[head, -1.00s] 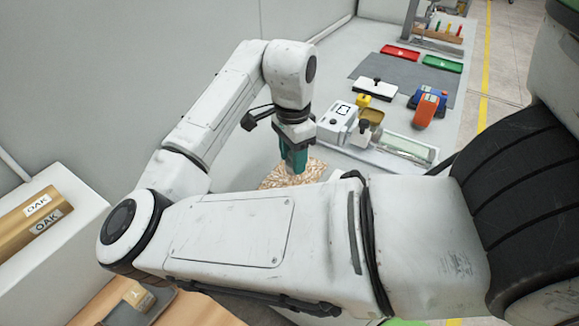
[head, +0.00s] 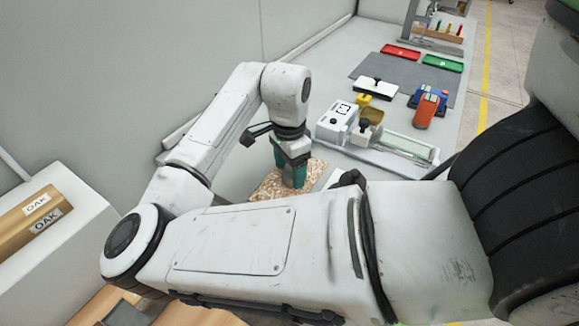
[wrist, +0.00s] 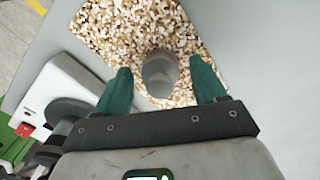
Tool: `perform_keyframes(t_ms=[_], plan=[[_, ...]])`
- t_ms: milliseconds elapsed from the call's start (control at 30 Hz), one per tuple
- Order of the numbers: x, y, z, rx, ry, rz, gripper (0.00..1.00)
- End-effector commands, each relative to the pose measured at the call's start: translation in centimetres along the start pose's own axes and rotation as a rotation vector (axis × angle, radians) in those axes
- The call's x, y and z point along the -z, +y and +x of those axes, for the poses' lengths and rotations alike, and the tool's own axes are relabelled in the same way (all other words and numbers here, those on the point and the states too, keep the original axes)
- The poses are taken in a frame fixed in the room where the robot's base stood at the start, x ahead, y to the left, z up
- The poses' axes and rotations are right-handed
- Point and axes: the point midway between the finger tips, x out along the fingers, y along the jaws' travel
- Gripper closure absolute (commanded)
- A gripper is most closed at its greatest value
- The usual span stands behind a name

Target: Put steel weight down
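The steel weight (wrist: 160,73) is a small grey cylinder in the wrist view, standing on a speckled tan-and-white pad (wrist: 115,30). My gripper (wrist: 161,86) has two green fingers spread wide, one on each side of the weight. A gap shows between each finger and the weight. In the head view my gripper (head: 293,172) points down at the speckled pad (head: 264,186). The weight is hidden there behind my gripper and arm.
Red (head: 401,51) and green (head: 442,63) trays lie further back.

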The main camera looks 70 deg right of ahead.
Motion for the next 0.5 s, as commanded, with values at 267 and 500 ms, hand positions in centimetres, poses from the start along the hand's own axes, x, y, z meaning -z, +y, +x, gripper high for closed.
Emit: perform_keyframes(t_ms=[267,500], plan=[[0.0,0.0,-0.3,0.001,0.0,0.0,0.29],[0.0,-0.1,-3.4,0.003,0.001,0.001,0.29]])
